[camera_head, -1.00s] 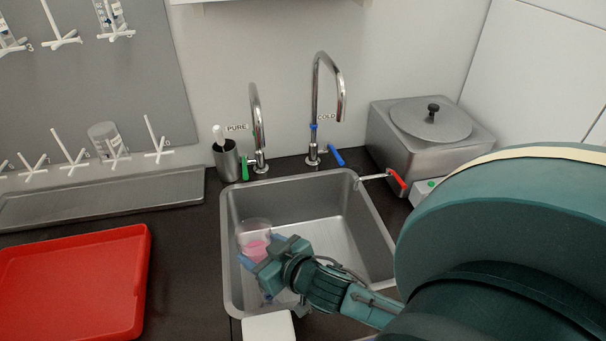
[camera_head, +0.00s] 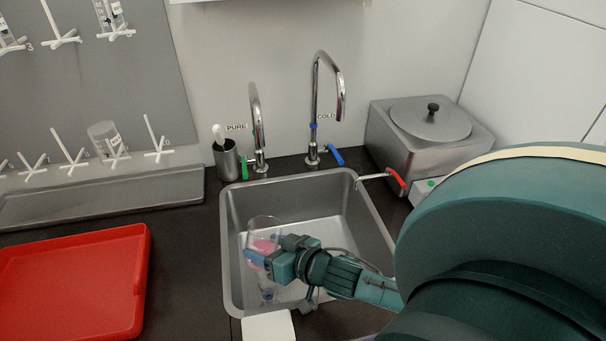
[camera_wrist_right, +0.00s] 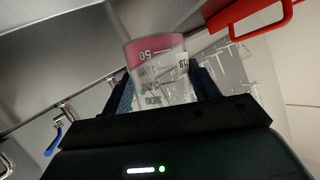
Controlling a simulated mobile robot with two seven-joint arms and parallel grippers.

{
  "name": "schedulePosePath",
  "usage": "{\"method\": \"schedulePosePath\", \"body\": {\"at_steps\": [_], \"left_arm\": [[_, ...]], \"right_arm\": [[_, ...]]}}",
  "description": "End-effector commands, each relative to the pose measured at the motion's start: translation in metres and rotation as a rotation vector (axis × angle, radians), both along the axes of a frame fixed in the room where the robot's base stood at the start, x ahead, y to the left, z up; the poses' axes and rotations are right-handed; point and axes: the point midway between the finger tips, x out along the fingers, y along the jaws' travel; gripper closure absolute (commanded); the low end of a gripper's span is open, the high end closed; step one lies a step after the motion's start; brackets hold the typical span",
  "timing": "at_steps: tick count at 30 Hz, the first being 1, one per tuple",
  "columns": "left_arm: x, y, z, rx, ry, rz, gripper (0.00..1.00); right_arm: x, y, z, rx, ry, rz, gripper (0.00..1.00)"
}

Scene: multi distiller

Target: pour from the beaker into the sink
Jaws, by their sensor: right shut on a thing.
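The clear beaker (camera_head: 262,226) is over the left part of the steel sink (camera_head: 232,275) and holds some pink liquid. My right gripper (camera_head: 267,252) is shut on the beaker, with blue fingers on either side of it. The beaker looks tilted in the head view; I see no stream of liquid leaving it. In the right wrist view the beaker (camera_wrist_right: 160,68) is between the fingers, with printed marks and a pink band. My left gripper is not in view.
A pure-water tap (camera_head: 257,125) and a cold tap (camera_head: 341,90) stand behind the sink. A red tray (camera_head: 70,285) lies at left. A steel bath (camera_head: 400,150) with a lid and red-handled spout stands at right.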

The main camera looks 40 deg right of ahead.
Motion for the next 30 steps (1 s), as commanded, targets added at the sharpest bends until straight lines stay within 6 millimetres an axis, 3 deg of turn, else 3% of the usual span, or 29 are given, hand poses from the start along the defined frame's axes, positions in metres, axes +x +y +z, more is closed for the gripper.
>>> {"method": "schedulePosePath", "body": {"at_steps": [30], "left_arm": [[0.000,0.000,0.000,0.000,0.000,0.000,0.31]], "right_arm": [[0.003,-0.033,-0.020,0.506,0.040,0.001,0.66]]}}
